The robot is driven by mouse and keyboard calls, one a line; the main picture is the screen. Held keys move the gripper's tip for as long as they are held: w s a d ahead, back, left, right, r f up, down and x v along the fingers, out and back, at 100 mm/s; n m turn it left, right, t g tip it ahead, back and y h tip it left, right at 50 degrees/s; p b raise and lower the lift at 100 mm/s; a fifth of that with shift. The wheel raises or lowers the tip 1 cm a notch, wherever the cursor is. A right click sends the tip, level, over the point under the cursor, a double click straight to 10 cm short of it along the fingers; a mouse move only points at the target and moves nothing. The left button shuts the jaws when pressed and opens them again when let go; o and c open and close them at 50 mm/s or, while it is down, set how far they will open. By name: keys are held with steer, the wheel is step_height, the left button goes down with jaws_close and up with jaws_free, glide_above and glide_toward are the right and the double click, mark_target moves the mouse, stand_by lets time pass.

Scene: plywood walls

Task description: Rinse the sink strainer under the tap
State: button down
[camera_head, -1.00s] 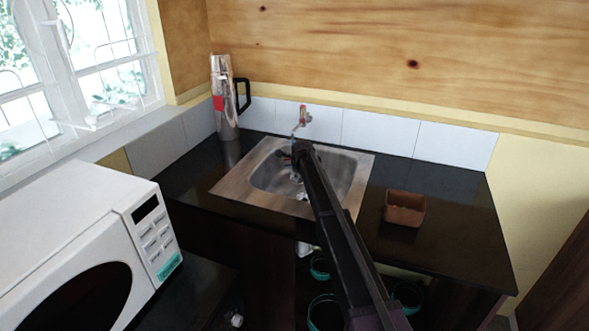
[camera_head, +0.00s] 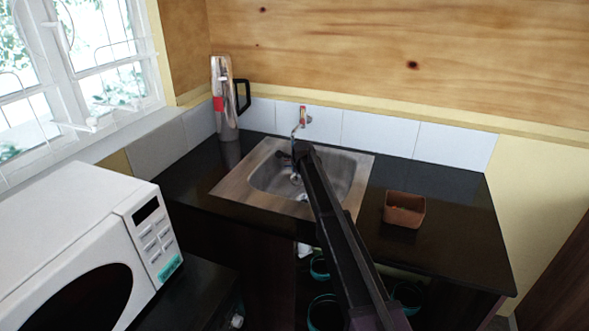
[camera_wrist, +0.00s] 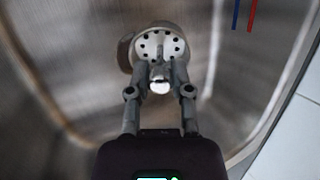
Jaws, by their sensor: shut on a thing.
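The sink strainer (camera_wrist: 160,44), a pale round disc with dark holes, is at the fingertips of my gripper (camera_wrist: 160,76) in the wrist view. My gripper is shut on it, and the fingers cover its lower part. In the head view my gripper (camera_head: 290,158) is over the steel sink (camera_head: 238,182), just below the tap (camera_head: 302,118) on the tiled wall. My arm hides part of the basin. A thin pale streak shows below the spout; I cannot tell surely whether it is water. The strainer is not clear in the head view.
A brown open box (camera_head: 404,210) stands on the dark counter (camera_head: 450,225) right of the sink. A tall metal flask (camera_head: 224,105) stands at the back left. A white microwave (camera_head: 75,235) is at the front left. The counter right of the box is clear.

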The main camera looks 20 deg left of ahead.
steer(key=shift+s+d+r+p, duration=0.35)
steer(key=shift+s+r+p, duration=0.2)
steer(key=shift+s+r, duration=0.1)
steer(key=shift+s+d+r+p, duration=0.4)
steer(key=shift+s+r+p, duration=0.1)
steer(key=shift+s, duration=0.1)
steer(key=shift+s+d+r+p, duration=0.35)
steer(key=shift+s+r+p, duration=0.2)
steer(key=shift+s+r, duration=0.1)
step_height(320, 180, up, 7)
steer(key=p, duration=0.7)
step_height(320, 180, down, 6)
steer(key=b, duration=0.5)
steer(key=shift+r+b, duration=0.1)
steer(key=shift+b, duration=0.3)
